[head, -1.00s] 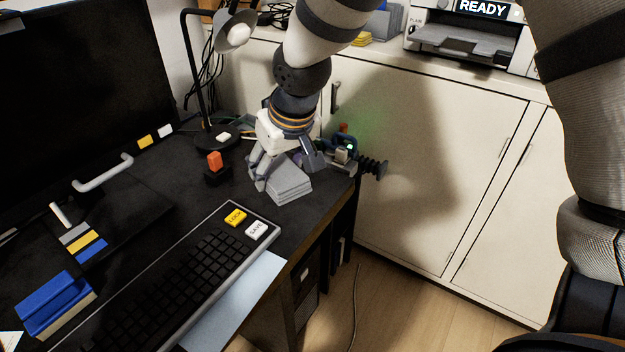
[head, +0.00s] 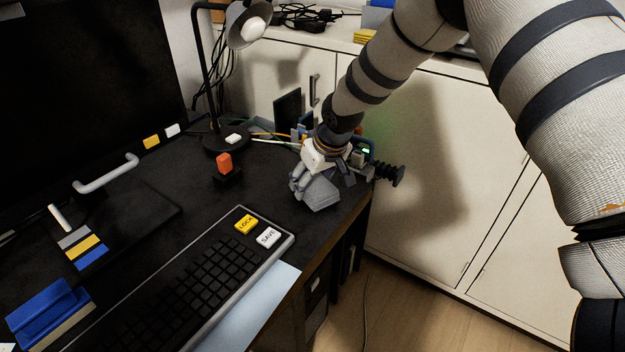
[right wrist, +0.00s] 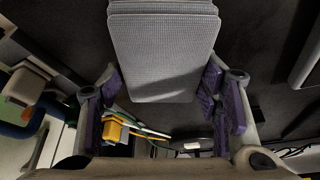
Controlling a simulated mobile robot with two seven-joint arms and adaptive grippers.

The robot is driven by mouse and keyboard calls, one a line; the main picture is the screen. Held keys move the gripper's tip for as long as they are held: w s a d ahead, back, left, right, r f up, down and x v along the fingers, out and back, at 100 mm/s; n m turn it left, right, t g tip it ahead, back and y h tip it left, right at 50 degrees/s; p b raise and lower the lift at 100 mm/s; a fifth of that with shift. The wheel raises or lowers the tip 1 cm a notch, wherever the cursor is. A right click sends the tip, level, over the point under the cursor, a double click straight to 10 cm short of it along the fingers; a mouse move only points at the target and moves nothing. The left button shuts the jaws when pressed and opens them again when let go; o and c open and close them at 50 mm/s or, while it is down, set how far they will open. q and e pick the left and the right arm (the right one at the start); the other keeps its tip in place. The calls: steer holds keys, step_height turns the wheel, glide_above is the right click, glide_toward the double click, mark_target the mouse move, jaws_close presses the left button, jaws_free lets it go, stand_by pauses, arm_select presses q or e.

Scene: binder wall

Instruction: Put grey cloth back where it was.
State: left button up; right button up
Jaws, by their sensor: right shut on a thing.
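The grey cloth (head: 320,195) is a folded, layered pad near the right edge of the black desk in the head view. My right gripper (head: 318,186) is above it, shut on it, with the cloth jutting out past the fingers. In the right wrist view the cloth (right wrist: 165,50) sits between the two purple-padded fingers (right wrist: 163,80) over the dark desk surface. Whether its underside touches the desk cannot be told. My left gripper is not in view.
A keyboard (head: 195,290) lies in front, with an orange button block (head: 224,163) to the left. A lamp base (head: 228,138) stands behind. A device with a black ribbed knob (head: 390,174) is close by at the desk's right edge. Bare desk lies between cloth and keyboard.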

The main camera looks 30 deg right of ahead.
mark_target(323, 190)
steer(key=shift+f, duration=0.1)
steer(key=o, duration=1.1)
steer(key=shift+r, duration=0.3)
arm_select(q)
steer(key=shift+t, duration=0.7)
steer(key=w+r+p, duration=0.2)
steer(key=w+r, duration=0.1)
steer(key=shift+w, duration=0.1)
arm_select(e)
steer(key=v, duration=1.1)
steer(key=shift+s+r, duration=0.2)
steer(key=shift+r, duration=0.1)
